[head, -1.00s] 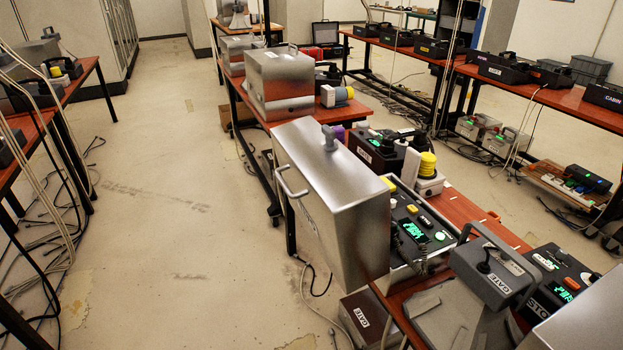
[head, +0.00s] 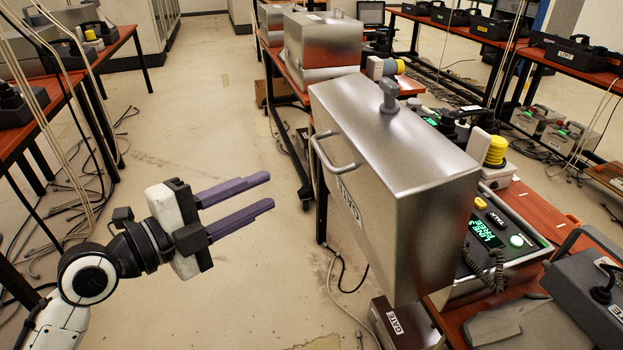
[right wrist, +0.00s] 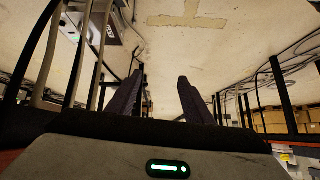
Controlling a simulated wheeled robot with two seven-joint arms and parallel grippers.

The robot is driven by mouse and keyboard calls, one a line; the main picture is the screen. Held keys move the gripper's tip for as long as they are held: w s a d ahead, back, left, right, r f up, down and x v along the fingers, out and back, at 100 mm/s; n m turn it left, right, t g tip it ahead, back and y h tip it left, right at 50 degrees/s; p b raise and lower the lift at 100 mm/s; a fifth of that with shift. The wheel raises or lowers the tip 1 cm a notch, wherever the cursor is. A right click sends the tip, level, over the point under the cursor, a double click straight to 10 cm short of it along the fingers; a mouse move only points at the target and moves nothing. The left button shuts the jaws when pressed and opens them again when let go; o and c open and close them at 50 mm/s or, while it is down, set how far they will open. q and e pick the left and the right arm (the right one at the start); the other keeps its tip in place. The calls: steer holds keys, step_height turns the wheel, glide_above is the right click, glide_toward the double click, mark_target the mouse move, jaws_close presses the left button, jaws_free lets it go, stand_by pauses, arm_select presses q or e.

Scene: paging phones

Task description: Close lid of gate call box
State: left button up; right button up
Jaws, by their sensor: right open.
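The gate call box stands on the red bench at right of centre in the head view. Its large silver lid (head: 395,165) is open, upright on the left side of the control panel (head: 510,238), with a handle and a GATE label on its left face. The panel shows green lit text, yellow and white buttons and a coiled cord. My left gripper (head: 271,191) is open and empty over the aisle, left of the lid and apart from it. My right gripper (right wrist: 160,75) is open and empty in the right wrist view; the head view does not show it.
A grey handset unit (head: 590,290) sits at the right, close to the panel. A small GATE box (head: 405,322) is low beneath the bench edge. More closed silver boxes (head: 322,42) stand farther back. The aisle floor (head: 200,110) at left is mostly clear; cables hang by the left table.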

mark_target(318, 154)
arm_select(q)
steer(key=w+d+r+m, duration=0.1)
steer(key=d, duration=0.1)
steer(key=w+d+r+m+h+p, duration=0.1)
steer(key=w+d, duration=0.1)
steer(key=d, duration=0.1)
steer(key=w+d+r+m+p, duration=0.1)
steer(key=w+d, duration=0.1)
steer(key=d, duration=0.1)
steer(key=shift+w+d+r+m+g+h, duration=0.1)
steer(key=shift+w+r+m+g+h, duration=0.05)
steer(key=shift+r+m+g+h, duration=0.2)
steer(key=shift+w+d+f, duration=0.1)
steer(key=shift+w+d, duration=0.2)
steer(key=shift+d, duration=0.05)
arm_select(e)
steer(key=shift+w+d+r, duration=0.1)
steer(key=shift+w+r, duration=0.2)
steer(key=shift+r, duration=0.15)
arm_select(q)
jaws_close()
arm_select(e)
steer(key=shift+d, duration=0.1)
